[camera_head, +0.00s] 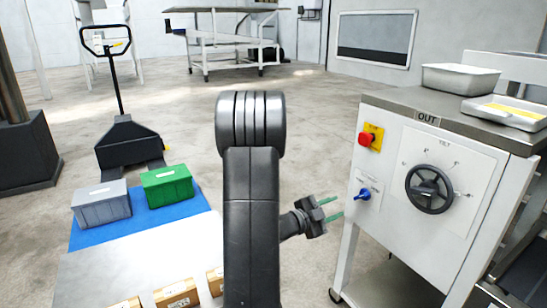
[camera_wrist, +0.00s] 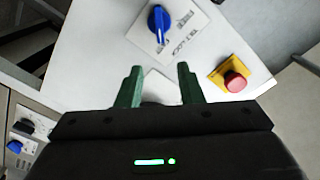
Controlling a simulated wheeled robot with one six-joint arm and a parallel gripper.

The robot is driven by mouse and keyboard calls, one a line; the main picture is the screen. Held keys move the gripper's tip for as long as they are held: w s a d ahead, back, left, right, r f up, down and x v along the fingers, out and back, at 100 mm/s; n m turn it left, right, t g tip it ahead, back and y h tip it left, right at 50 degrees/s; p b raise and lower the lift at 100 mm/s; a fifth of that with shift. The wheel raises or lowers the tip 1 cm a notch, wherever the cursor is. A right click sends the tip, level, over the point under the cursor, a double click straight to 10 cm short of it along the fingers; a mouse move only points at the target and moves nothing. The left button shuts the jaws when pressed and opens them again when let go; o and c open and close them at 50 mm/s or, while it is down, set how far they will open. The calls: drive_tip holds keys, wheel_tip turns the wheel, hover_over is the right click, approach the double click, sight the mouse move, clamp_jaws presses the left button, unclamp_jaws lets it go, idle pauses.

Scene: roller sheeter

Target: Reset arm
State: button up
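My gripper (camera_head: 333,209) is at the end of my arm, in the middle of the head view, to the left of the sheeter's white side panel (camera_head: 400,221). Its two green fingers are spread apart with nothing between them. In the wrist view my gripper (camera_wrist: 160,88) faces the panel, with the blue switch (camera_wrist: 159,24) ahead of it and the red button on its yellow base (camera_wrist: 235,80) to the right. The fingertips appear apart from these controls. In the head view the blue switch (camera_head: 363,194) sits below the red button (camera_head: 367,138).
The panel also carries a large black dial (camera_head: 429,189). Metal trays (camera_head: 461,79) stand on the machine's top. A grey crate (camera_head: 101,204) and a green crate (camera_head: 167,186) stand on a blue surface at left, near cardboard boxes (camera_head: 177,294). The floor behind is largely open.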

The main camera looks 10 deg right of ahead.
drive_tip(key=b+x, duration=0.2)
drive_tip(key=x, duration=1)
drive_tip(key=shift+d, duration=0.1)
drive_tip(key=shift+r, duration=0.1)
drive_tip(key=p, duration=0.2)
approach(364, 195)
drive_tip(key=x, duration=0.6)
drive_tip(key=b+x, duration=0.1)
drive_tip(key=x, duration=0.2)
drive_tip(key=shift+w+d+r, duration=0.1)
drive_tip(key=shift+d+r, duration=0.05)
drive_tip(key=shift+r, duration=0.1)
drive_tip(key=n+p, duration=0.4)
drive_tip(key=shift+w+r, duration=0.25)
drive_tip(key=shift+w, duration=0.1)
drive_tip(key=shift+w+a+f+n+p, duration=0.15)
drive_tip(key=shift+a+n+p, duration=0.1)
drive_tip(key=shift+n+p, duration=0.55)
